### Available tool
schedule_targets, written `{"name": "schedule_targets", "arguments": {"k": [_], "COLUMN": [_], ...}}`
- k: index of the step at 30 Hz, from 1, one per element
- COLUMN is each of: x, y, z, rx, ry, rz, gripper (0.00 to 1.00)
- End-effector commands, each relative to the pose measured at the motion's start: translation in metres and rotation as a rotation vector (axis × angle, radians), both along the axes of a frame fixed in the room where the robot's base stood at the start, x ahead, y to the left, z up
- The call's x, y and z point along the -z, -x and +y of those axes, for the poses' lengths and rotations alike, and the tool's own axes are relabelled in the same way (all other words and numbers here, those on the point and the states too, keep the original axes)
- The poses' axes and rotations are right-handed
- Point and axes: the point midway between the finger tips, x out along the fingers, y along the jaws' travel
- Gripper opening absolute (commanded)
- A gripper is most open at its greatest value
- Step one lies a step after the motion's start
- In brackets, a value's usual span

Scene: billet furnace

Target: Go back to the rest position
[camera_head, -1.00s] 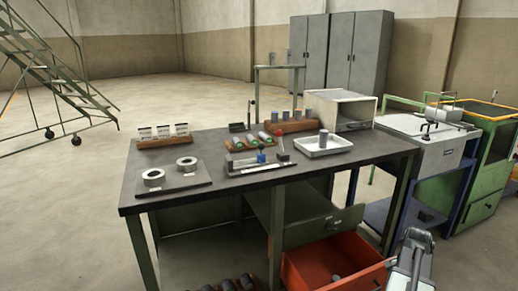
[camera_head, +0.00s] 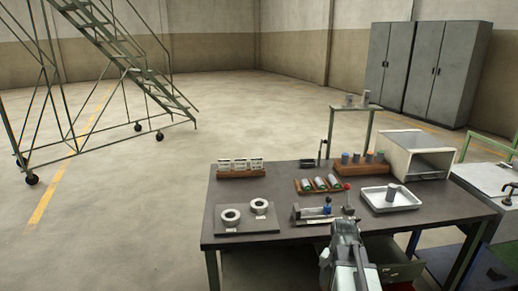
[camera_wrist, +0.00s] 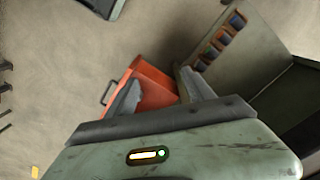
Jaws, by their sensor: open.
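My gripper shows in the wrist view (camera_wrist: 165,95) with its two fingers spread apart and nothing between them. Beyond the fingers lies an orange drawer or bin (camera_wrist: 150,85) with a dark handle. In the head view my arm reaches up from the bottom edge, in front of the dark workbench (camera_head: 300,240), and partly hides its front. The fingertips cannot be made out in the head view.
On the bench are a white tray (camera_head: 372,201) holding a grey cylinder (camera_head: 391,192), a plate with two rings (camera_head: 232,216), a rack of cylinders (camera_head: 349,168) and an open-fronted box furnace (camera_head: 420,162). A rolling staircase (camera_head: 135,65) stands left. Floor between is clear.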

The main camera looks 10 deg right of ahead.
Motion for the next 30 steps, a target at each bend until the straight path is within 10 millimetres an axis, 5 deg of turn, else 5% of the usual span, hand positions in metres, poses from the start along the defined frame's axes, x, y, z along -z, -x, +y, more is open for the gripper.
{"name": "schedule_targets", "arguments": {"k": [1,3,9,15,22,25,30], "x": [-0.041,-0.063,-0.096,-0.085,-0.085,-0.085,-0.085], "y": [-0.002,-0.003,0.014,0.015,0.015,0.015,0.014], "z": [0.037,0.08,0.159,0.158,0.158,0.157,0.157], "rx": [-0.093,-0.218,-0.571,-0.747,-0.755,-0.754,-0.752], "ry": [-0.001,-0.002,-0.008,-0.011,-0.011,-0.011,-0.011], "rz": [-0.001,-0.001,-0.004,-0.007,-0.007,-0.007,-0.007], "gripper": [0.62,0.62,0.62,0.62,0.62,0.36,0.36]}}
